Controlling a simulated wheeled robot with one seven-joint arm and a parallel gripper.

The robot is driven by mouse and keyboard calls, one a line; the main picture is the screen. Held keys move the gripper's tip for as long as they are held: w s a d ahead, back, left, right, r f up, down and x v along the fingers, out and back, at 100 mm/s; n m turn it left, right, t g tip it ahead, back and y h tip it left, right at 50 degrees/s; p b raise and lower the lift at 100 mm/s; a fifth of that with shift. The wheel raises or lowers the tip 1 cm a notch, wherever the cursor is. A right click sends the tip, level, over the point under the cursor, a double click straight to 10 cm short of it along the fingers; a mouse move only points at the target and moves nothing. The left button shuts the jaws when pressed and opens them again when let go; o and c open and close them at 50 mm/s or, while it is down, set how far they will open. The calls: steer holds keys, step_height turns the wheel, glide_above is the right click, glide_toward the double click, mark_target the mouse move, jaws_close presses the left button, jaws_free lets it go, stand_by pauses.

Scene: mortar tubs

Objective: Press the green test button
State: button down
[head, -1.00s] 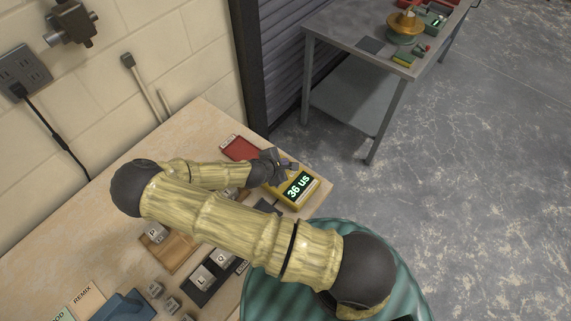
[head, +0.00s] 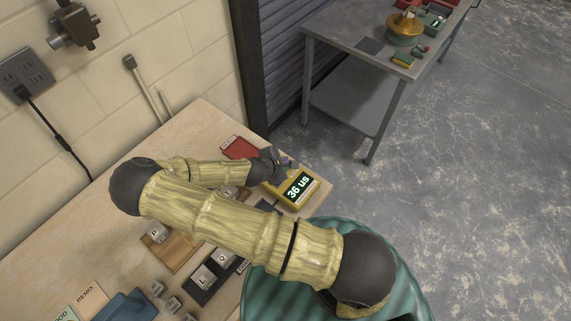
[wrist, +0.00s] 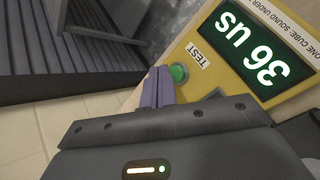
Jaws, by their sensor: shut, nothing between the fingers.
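The yellow tester (head: 311,192) sits near the far right corner of the wooden bench, and its display reads "36 us". It fills the upper right of the wrist view (wrist: 209,75). Its round green test button (wrist: 178,72) is beside the "TEST" label. My gripper (wrist: 160,71) is shut, its purple fingers together and empty. In the wrist view the fingertips are just left of the button and overlap its surround. I cannot tell whether they touch it. In the head view my gripper (head: 287,163) is at the tester's upper left end.
A red object (head: 240,149) lies left of my gripper on the bench (head: 205,118). Lettered blocks (head: 205,280) and a blue item (head: 125,306) lie nearer. A grey metal table (head: 340,38) stands across open floor. A wall is on the left.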

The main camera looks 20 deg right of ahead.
steer(key=shift+r+p, duration=2)
steer(key=shift+r, duration=0.55)
steer(key=s+r+m+g+y+b, duration=0.1)
steer(key=s+r+m+y+b, duration=0.2)
steer(key=s+r+m, duration=0.3)
steer(key=s+d+r+m+g+y+b, duration=0.1)
steer(key=s+r+m+b, duration=0.4)
steer(key=r+m, duration=0.6)
steer(key=s+r+g+y, duration=0.1)
steer(key=s+y, duration=0.1)
steer(key=shift+s+r+g+y, duration=0.2)
steer(key=shift+s+g+y, duration=0.1)
steer(key=shift+y, duration=0.1)
